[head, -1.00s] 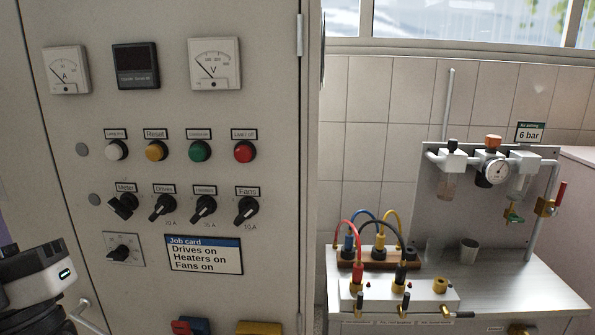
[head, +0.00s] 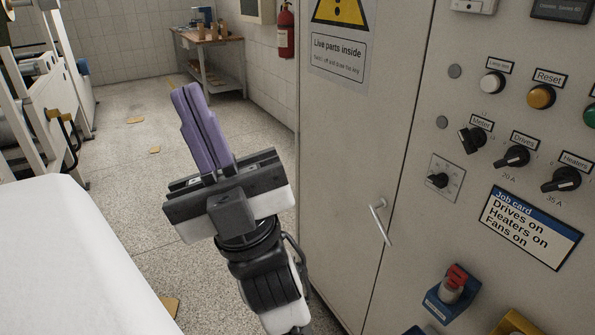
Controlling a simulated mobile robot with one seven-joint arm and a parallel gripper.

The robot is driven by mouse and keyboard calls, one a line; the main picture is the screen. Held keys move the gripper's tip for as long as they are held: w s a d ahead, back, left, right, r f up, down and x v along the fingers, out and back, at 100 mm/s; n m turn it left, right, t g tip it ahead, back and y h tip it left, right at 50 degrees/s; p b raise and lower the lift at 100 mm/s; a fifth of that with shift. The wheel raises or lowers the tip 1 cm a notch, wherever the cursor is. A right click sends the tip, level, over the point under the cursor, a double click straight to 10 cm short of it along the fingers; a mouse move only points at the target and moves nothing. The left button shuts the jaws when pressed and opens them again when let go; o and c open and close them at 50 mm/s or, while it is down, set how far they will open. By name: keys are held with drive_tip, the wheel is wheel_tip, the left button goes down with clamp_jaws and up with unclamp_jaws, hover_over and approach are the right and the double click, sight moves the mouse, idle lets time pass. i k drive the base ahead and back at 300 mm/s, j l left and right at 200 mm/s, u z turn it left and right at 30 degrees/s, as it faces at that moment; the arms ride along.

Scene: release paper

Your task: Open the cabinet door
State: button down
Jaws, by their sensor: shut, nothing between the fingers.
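The grey cabinet door (head: 345,190) stands at the centre right of the head view, left of the control panel. It looks closed, with a thin dark seam along its right edge. A slim metal handle (head: 380,221) sits on it near that seam. My gripper (head: 197,97) is left of the door, with its purple fingers pointing up and pressed together, empty. It is apart from the handle. A warning sign reading "Live parts inside" (head: 339,42) is on the door's upper part.
The panel right of the door carries knobs, lamps and a job card (head: 533,228). A red-and-blue device (head: 452,290) sits below them. A white surface (head: 70,260) fills the lower left. Speckled floor (head: 130,180) is open behind my gripper; a wooden table (head: 210,42) stands farther back.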

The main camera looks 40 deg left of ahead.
sight(362, 62)
drive_tip(key=u, duration=1)
drive_tip(key=i+z, duration=0.15)
drive_tip(key=z, duration=0.3)
drive_tip(key=i+z, duration=0.1)
drive_tip(key=z, duration=0.4)
drive_tip(key=i+j+z, duration=0.1)
drive_tip(key=z, duration=0.35)
